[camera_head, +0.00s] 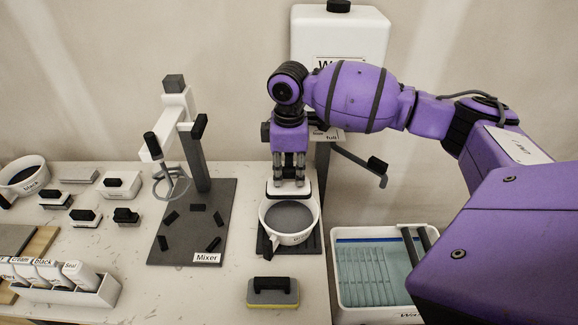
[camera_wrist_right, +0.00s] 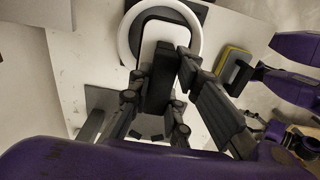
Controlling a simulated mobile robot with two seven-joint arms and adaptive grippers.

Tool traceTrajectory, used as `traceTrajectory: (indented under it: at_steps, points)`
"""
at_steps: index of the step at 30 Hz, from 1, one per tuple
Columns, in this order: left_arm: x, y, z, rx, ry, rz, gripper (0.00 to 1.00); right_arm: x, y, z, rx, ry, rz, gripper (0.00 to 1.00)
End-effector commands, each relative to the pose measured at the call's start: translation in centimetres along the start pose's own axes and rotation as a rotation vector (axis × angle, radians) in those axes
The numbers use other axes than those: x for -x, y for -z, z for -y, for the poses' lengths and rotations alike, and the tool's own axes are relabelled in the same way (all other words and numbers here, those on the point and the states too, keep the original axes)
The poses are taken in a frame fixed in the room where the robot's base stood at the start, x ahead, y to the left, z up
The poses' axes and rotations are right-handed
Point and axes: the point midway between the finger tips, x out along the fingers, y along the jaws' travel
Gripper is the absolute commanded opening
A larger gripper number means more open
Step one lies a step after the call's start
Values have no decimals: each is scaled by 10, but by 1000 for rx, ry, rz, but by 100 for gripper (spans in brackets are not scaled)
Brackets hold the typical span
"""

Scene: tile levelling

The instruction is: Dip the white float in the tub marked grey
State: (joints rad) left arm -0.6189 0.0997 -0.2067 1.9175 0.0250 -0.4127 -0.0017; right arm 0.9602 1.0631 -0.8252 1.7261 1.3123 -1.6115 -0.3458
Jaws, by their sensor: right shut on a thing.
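The white float (camera_head: 289,189) is held in my right gripper (camera_head: 289,172). In the right wrist view the fingers (camera_wrist_right: 167,90) are shut on its black handle (camera_wrist_right: 158,75), with its pale body (camera_wrist_right: 165,32) below. The float hangs over the far side of a round white tub (camera_head: 273,226) with dark grey contents (camera_head: 289,217). I cannot tell whether it touches the contents. The tub's front label is too small to read. In the right wrist view the tub's white rim (camera_wrist_right: 124,38) curves around the float. My left gripper is not in view.
A mixer (camera_head: 201,190) stands left of the tub. A yellow-edged sponge float (camera_head: 272,291) lies in front. A wash tray (camera_head: 378,270) sits at the right and a water tank (camera_head: 340,35) behind. Other floats (camera_head: 122,184) and a tub marked black (camera_head: 24,178) are at the left.

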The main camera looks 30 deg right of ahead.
Motion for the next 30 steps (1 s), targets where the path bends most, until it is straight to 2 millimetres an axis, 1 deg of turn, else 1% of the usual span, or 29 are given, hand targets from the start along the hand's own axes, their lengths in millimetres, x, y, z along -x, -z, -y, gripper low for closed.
traceTrajectory:
  at_steps: [2,3,8,12,17,18,20,30]
  points:
    - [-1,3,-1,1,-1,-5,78,-10,0,1,1,2,0,0]
    - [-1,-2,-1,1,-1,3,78,-17,0,1,1,3,1,0]
    - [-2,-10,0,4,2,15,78,-38,0,1,0,5,3,0]
    - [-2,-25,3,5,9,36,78,-57,-1,1,0,7,5,0]
    - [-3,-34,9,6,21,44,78,-76,0,1,1,6,3,0]
    - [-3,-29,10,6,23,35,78,-80,0,2,0,6,2,0]
    - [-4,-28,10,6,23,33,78,-85,0,1,0,4,2,0]
    - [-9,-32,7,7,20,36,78,-123,0,1,-1,3,1,0]
